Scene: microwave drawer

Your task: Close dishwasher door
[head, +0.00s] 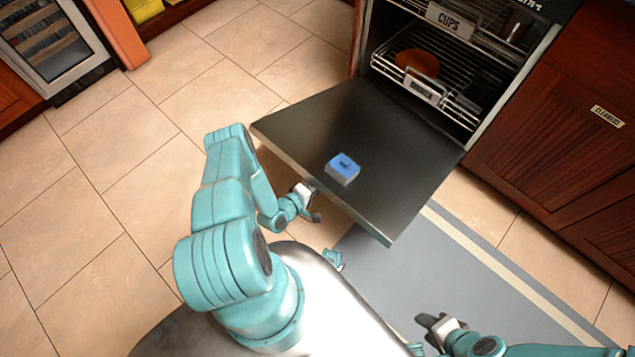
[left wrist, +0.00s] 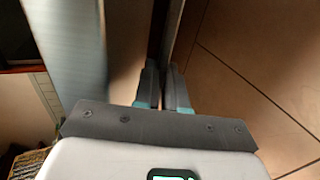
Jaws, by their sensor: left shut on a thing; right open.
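The dishwasher door (head: 310,128) is folded down, open, with its dark inner face up. A small blue-and-white block (head: 342,168) lies on it near the front edge. My left gripper (head: 314,203) is at the front edge of the door, and its fingers are close together on the door's edge. In the left wrist view the fingers (left wrist: 165,88) are nearly together, with a dark thin edge between and beyond them. Their exact contact is hard to see. My right gripper (head: 437,328) is open and empty, low over the grey mat, away from the door.
The dishwasher's upper rack (head: 480,22), labelled CUPS, and lower rack (head: 430,85) with an orange-brown plate (head: 417,62) show inside. Dark red wooden cabinets (head: 560,130) stand at right. A grey mat (head: 400,265) lies below the door. Tiled floor at left is free.

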